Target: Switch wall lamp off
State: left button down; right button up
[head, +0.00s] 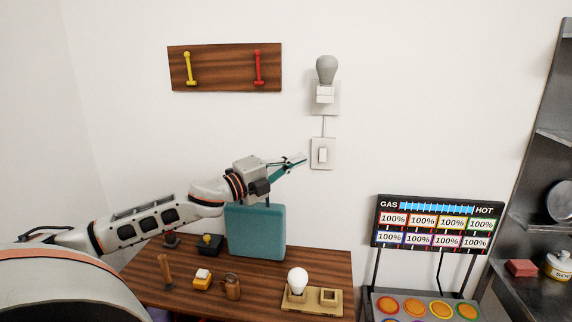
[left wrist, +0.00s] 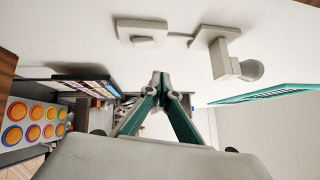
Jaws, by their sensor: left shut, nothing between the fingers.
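The wall lamp (head: 326,71) is a grey, unlit-looking bulb in a white socket on a wall plate. A short cord runs down to the wall switch (head: 323,153), a white rocker on a pale plate. Both also show in the left wrist view, the switch (left wrist: 143,41) at the upper middle and the lamp (left wrist: 250,70) to its right. My left gripper (head: 303,158) points right, with its fingertips just left of the switch plate in the head view. Its closed fingers (left wrist: 160,80) hold nothing. Contact with the plate cannot be told. My right gripper is not in view.
A wooden rack (head: 224,67) with yellow and red handles hangs at upper left. Below, a wooden table (head: 265,290) bears a teal case (head: 256,232), a white bulb (head: 297,281) and small items. A gas display panel (head: 433,225) and metal shelves (head: 541,180) stand right. Wall around the switch is clear.

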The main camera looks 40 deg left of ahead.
pick_arm(q)
jog(key=shift+s+a+r, duration=0.15)
jog(key=shift+s+a, duration=0.05)
jog(key=shift+s, duration=0.65)
jog(key=shift+s+a+r, duration=0.15)
jog(key=shift+s, duration=0.7)
jog(key=shift+f, duration=0.1)
